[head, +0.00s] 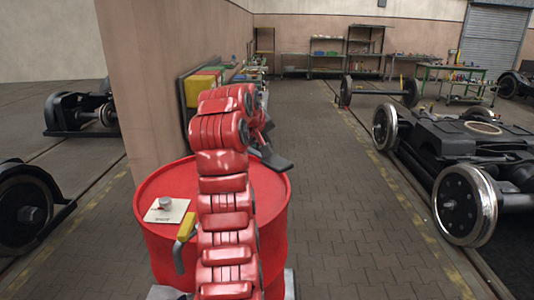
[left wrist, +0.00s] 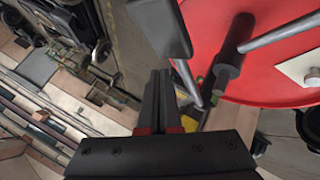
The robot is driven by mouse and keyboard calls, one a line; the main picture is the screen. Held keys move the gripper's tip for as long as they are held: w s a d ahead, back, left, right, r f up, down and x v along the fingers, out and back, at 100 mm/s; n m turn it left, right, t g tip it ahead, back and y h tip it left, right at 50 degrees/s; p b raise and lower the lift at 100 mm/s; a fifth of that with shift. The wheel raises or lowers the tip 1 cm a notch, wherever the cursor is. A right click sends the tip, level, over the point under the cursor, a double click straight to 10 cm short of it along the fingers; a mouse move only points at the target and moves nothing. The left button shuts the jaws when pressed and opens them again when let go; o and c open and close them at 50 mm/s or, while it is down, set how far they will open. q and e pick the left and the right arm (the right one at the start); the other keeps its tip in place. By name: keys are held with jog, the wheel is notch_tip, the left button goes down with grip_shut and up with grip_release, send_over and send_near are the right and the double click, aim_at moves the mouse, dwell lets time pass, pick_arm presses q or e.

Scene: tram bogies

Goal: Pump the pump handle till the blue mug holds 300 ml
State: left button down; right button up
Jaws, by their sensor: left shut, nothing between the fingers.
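A red drum (head: 157,185) stands in front of me. My red left arm rises before it and hides much of its lid. The drum lid (left wrist: 278,30) fills the upper right of the left wrist view. A dark cylindrical piece on a grey rod (left wrist: 235,52) crosses over it, and a flat grey piece (left wrist: 160,28) stands nearby; I cannot tell which is the pump handle. My left gripper (left wrist: 161,74) is shut and empty, beside the drum's edge and apart from the dark cylinder. The blue mug is not visible. My right gripper is not in view.
A pale card (head: 166,211) with a small grey knob (head: 165,202) is on the lid. A pinkish wall (head: 150,90) stands behind left. Wheelsets and a bogie (head: 465,150) stand at right. The paved floor (head: 340,215) right of the drum is clear.

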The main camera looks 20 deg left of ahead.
pick_arm(q)
jog(key=shift+r, duration=0.15)
jog(key=shift+r+p, duration=1.65)
jog(key=shift+r, duration=0.75)
